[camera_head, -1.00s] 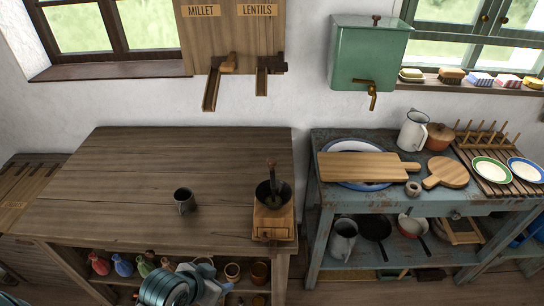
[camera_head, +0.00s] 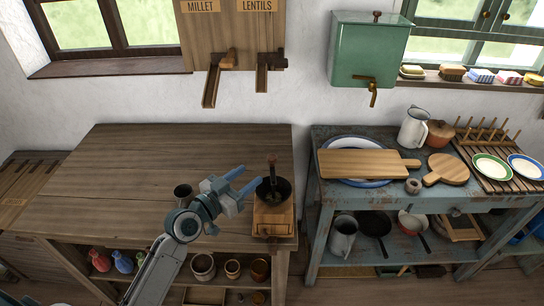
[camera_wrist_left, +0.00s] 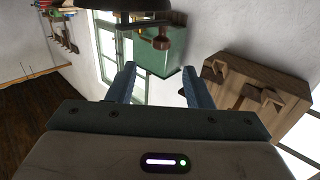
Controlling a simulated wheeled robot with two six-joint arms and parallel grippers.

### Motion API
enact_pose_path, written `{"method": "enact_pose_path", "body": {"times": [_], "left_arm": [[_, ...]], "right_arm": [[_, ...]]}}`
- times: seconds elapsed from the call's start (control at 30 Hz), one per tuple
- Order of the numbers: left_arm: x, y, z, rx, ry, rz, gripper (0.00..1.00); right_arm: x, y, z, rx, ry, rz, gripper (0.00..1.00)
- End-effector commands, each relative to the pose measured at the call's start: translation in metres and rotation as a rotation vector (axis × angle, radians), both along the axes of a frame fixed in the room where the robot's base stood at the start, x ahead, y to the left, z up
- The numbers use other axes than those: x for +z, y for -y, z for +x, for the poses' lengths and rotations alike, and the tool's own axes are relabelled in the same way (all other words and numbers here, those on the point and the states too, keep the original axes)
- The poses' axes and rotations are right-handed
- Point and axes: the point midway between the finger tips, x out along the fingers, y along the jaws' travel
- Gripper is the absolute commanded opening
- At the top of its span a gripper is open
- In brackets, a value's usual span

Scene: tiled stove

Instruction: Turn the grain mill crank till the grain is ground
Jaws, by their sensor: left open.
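The grain mill (camera_head: 273,217) stands on the front right of the wooden table, a wooden box with a dark metal bowl on top. Its crank (camera_head: 271,162) rises from the bowl with an upright red-brown handle. The bowl's underside (camera_wrist_left: 122,5) and the handle (camera_wrist_left: 163,38) show at the top of the left wrist view. My left gripper (camera_head: 253,176) is open and empty just left of the bowl, its blue fingers pointing towards the crank. The handle appears beyond the fingertips, apart from them. My right gripper is out of view.
Several pots and bottles fill the shelf below. The blue bench (camera_head: 318,195) with boards and dishes is to the right. The wooden table's (camera_head: 110,180) left and back are clear.

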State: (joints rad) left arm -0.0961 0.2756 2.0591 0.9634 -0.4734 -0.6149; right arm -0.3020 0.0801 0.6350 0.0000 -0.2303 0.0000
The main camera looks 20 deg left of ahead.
Motion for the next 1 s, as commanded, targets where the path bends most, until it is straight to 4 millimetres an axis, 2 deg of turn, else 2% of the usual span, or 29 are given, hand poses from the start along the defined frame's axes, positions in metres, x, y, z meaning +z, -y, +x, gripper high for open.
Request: {"method": "enact_pose_path", "body": {"times": [0.17, 0.63, 0.8, 1.0], "left_arm": [[0.004, 0.003, 0.013, 0.006, 0.010, -0.007, 0.46], [0.005, 0.037, 0.086, 0.004, 0.007, -0.006, 0.46], [0.003, 0.042, 0.098, 0.004, 0.008, -0.005, 0.46], [0.002, 0.043, 0.101, 0.004, 0.008, -0.004, 0.46]], "right_arm": [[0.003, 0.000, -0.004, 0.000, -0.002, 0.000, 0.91], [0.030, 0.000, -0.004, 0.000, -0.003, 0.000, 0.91], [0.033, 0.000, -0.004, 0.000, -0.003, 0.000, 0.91], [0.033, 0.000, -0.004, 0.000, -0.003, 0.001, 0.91]]}}
